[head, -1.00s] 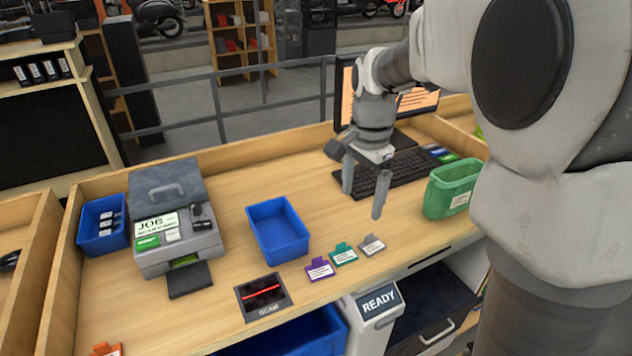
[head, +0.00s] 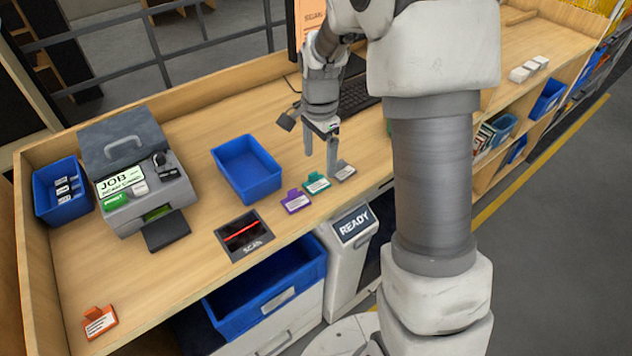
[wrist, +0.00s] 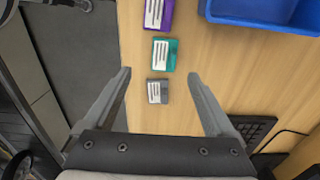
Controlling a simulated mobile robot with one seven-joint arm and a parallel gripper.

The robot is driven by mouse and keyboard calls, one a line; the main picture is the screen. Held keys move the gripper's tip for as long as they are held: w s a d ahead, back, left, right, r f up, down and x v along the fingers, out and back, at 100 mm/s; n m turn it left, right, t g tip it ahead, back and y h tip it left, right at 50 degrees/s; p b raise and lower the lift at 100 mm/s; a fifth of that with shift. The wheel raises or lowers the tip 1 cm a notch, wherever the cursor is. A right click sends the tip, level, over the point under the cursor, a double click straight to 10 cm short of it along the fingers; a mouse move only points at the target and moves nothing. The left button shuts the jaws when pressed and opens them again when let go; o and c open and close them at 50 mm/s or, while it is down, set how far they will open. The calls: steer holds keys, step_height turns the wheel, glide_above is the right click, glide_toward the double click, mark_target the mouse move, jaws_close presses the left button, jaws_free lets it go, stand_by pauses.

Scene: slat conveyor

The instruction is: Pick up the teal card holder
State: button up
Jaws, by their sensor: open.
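The teal card holder (head: 316,183) lies on the wooden counter between the purple card holder (head: 296,201) and the grey card holder (head: 343,171). In the wrist view the teal card holder (wrist: 164,54) is ahead of my fingertips, near the middle. The grey card holder (wrist: 158,91) lies nearer, between the lines of the two fingers, and the purple one (wrist: 158,13) is at the top edge. My gripper (head: 320,148) is open and empty above the counter, just behind the teal and grey holders. It also shows in the wrist view (wrist: 159,73).
A blue bin (head: 246,168) stands left of the card holders. A scan pad (head: 243,235) is at the counter's front edge, with a READY stand (head: 353,224) below. A job box (head: 130,175) and an orange card holder (head: 99,321) are further left. A keyboard (head: 357,97) lies behind.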

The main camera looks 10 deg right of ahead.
mark_target(316, 183)
steer(key=shift+w+a+f+p, duration=0.1)
steer(key=shift+w+f+p, duration=0.05)
steer(key=shift+f, duration=1.7)
steer(key=shift+w+a+f+p, duration=0.1)
steer(key=shift+w+f+p, duration=0.05)
steer(key=shift+f, duration=1.65)
steer(key=c, duration=1.4)
steer(key=shift+r, duration=0.15)
